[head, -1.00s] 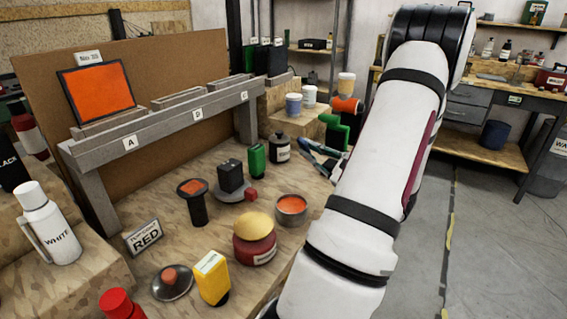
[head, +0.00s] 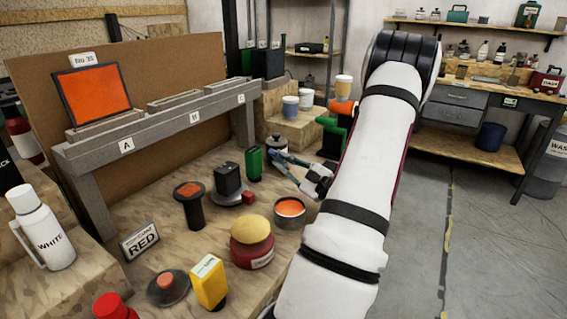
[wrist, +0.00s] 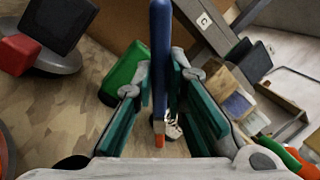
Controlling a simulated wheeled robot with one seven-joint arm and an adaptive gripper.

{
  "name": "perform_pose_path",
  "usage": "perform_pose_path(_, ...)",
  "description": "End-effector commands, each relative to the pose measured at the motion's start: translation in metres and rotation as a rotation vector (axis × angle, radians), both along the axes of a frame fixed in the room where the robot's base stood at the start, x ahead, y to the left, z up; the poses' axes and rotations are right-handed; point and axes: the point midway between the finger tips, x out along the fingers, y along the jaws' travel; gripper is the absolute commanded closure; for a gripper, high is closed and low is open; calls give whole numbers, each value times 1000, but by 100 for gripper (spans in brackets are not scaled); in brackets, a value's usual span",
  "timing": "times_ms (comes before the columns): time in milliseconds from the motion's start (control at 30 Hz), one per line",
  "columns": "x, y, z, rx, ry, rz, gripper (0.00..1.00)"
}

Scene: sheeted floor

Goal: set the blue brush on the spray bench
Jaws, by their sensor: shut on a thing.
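My gripper (head: 284,162) is over the right part of the wooden work surface, near a dark bottle. In the wrist view my gripper (wrist: 163,118) is shut on the blue brush (wrist: 160,50). The brush's blue handle runs to the top of the picture, and its orange tip (wrist: 159,140) points to the bottom. The plywood bench top (head: 215,245) carries several paint items. No label in view names the spray bench, so I cannot tell for sure which surface it is.
A grey rack (head: 165,127) marked with letters stands at the back left. A grey workbench (head: 470,110) stands far right.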

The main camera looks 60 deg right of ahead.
Motion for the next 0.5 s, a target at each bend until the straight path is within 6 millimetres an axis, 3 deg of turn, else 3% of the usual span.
perform_pose_path(167,0,0,-3,0,0,0,100)
perform_pose_path(200,0,0,-3,0,0,0,83)
perform_pose_path(267,0,0,-3,0,0,0,69)
perform_pose_path(500,0,0,-2,0,0,0,67)
